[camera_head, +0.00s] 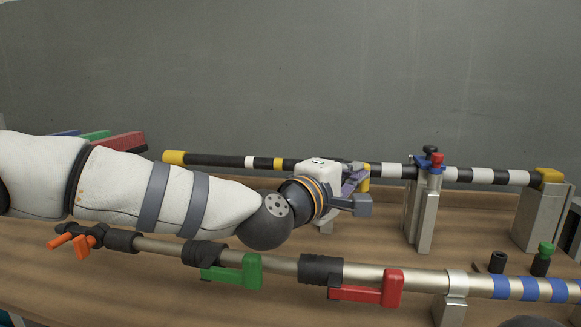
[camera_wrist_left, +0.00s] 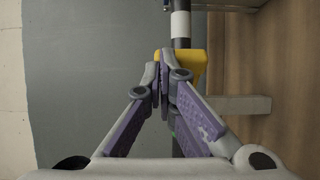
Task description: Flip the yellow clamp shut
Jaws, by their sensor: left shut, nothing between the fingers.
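The yellow clamp (camera_head: 364,184) sits on the rear black-and-white banded pole (camera_head: 392,170) and is mostly hidden behind my left gripper (camera_head: 358,192) in the head view. In the left wrist view the yellow clamp (camera_wrist_left: 195,63) shows as a yellow block around the dark pole, just beyond the fingertips. My left gripper (camera_wrist_left: 166,68) is shut and empty, with its fingertips at or very near the clamp; I cannot tell whether they touch. Whether the clamp is open or shut is also unclear. My right gripper is not in view.
A front metal pole carries a green-handled clamp (camera_head: 245,271), a red-handled clamp (camera_head: 380,289) and an orange fitting (camera_head: 76,240). A metal post (camera_head: 424,207) with a blue-and-red clamp (camera_head: 433,161) supports the rear pole.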

